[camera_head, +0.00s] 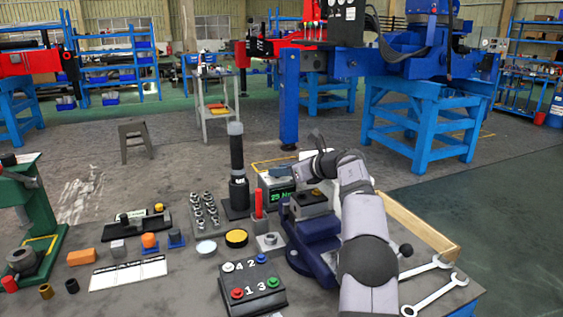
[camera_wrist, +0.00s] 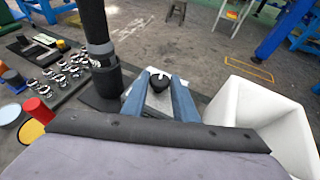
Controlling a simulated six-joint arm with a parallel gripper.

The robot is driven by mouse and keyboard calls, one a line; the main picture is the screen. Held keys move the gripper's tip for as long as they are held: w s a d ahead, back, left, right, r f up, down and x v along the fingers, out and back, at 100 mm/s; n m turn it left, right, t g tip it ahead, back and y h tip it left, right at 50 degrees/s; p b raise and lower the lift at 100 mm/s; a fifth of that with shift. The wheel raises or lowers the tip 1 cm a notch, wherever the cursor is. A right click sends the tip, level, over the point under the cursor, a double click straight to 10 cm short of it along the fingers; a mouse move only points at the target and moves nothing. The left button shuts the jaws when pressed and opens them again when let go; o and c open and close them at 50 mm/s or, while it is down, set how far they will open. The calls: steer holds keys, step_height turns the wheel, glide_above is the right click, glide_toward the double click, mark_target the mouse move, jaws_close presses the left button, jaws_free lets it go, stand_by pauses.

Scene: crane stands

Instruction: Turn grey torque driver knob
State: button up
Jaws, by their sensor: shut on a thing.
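A tall black torque driver (camera_head: 237,152) stands upright on a dark base, with a grey knob (camera_head: 235,128) on top. In the wrist view its black shaft (camera_wrist: 94,22) and grey ring stand left of my gripper, and its top is out of frame. My gripper (camera_wrist: 159,80) has its two blue fingers on either side of a small dark rounded piece (camera_wrist: 158,84), apart from the driver. I cannot tell what this piece belongs to.
A rack of sockets (camera_head: 205,211) stands left of the driver. A red-handled post (camera_head: 259,205), a yellow-topped disc (camera_head: 236,238) and a button box (camera_head: 253,288) are in front. A white open bin (camera_wrist: 262,100) is right of my fingers. Two wrenches (camera_head: 433,292) lie at right.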

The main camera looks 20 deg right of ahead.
steer(key=shift+d+f+p, duration=0.1)
steer(key=shift+d+p, duration=0.05)
steer(key=shift+p, duration=0.15)
steer(key=o, duration=1)
steer(key=shift+b+v, duration=0.3)
steer(key=shift+v, duration=3.4)
steer(key=shift+d, duration=0.1)
